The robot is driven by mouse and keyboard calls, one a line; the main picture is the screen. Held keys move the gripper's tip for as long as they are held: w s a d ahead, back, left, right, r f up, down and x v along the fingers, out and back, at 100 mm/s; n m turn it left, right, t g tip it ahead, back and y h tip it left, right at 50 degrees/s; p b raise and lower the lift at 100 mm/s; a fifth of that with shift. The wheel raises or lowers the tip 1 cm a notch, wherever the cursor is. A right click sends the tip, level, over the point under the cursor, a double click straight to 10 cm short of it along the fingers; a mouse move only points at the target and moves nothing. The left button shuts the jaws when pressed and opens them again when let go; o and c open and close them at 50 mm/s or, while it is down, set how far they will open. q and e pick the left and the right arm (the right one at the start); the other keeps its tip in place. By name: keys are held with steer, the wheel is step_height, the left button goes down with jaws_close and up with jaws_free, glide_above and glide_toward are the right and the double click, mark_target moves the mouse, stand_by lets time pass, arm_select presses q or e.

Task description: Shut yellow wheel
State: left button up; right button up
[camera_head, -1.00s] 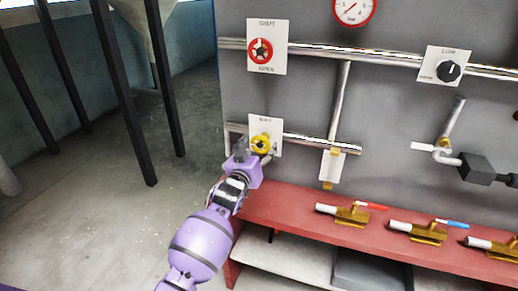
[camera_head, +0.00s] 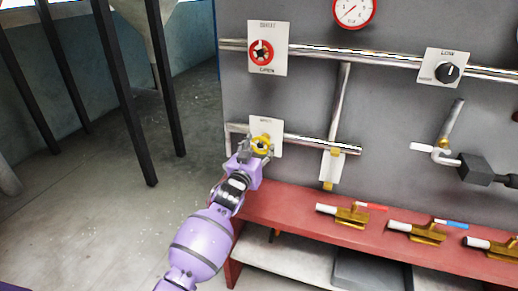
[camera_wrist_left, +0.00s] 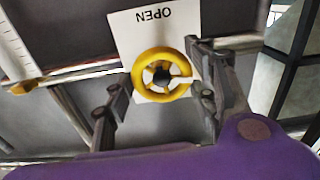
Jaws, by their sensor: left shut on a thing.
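The yellow wheel (camera_head: 262,145) is mounted on a white plate (camera_head: 275,126) low on the left part of the grey panel. In the left wrist view the yellow wheel (camera_wrist_left: 136,79) faces me, with spokes and a dark hub, and its plate shows the word OPEN upside down. My left gripper (camera_head: 249,152) is at the wheel from the lower left, and partly covers the plate. In the left wrist view its fingers lie on either side of the wheel, the right one against the rim; it is shut on the wheel. My right gripper is not in view.
A red wheel (camera_head: 262,52) is on a plate above. A dark knob (camera_head: 447,72) and a gauge (camera_head: 354,10) are further right. Pipes (camera_head: 320,143) run along the panel. A red bench (camera_head: 290,208) with brass valves (camera_head: 352,215) stands below. The floor at left is open beside dark posts.

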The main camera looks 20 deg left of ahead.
arm_select(q)
steer(key=m, duration=0.3)
steer(key=shift+m+p, duration=0.3)
steer(key=shift+p, duration=0.05)
steer(key=m, duration=0.3)
steer(key=shift+m, duration=0.3)
steer(key=m, duration=0.3)
steer(key=shift+f+m, duration=0.15)
steer(key=shift+m, duration=0.25)
steer(key=m, duration=0.4)
steer(key=shift+a+p, duration=0.1)
steer(key=shift+p, duration=0.2)
steer(key=shift+m, duration=0.8)
steer(key=o, duration=1.1)
steer(key=shift+o, duration=0.2)
